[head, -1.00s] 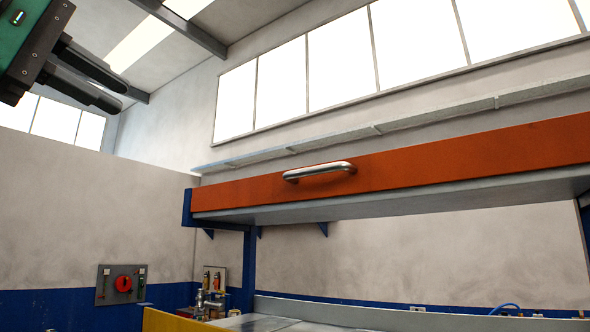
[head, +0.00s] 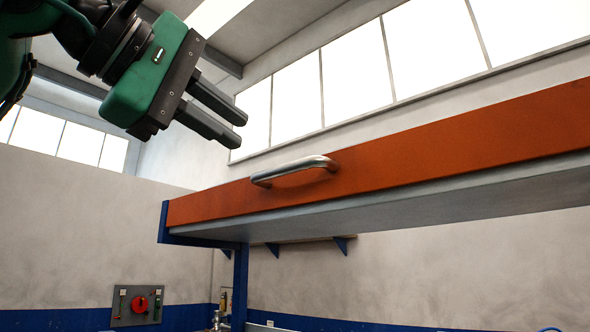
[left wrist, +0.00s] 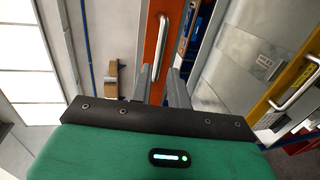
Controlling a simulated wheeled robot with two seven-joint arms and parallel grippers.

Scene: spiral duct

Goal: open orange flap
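The orange flap (head: 420,144) is a long horizontal panel across the middle and right of the head view, with a grey underside. A silver bar handle (head: 294,170) sits on its face towards the left end. My left gripper (head: 240,130) is above and left of the handle, apart from it, its two dark fingers spread with a gap and empty. In the left wrist view the fingers (left wrist: 159,80) point towards the orange flap (left wrist: 152,50) and the silver handle (left wrist: 160,48), which lies beyond their tips. My right gripper is in neither view.
A blue post (head: 240,285) and bracket support the flap's left end. A grey panel with a red switch (head: 140,304) is on the wall at lower left. The left wrist view shows a yellow-edged part with another silver handle (left wrist: 296,88) at right.

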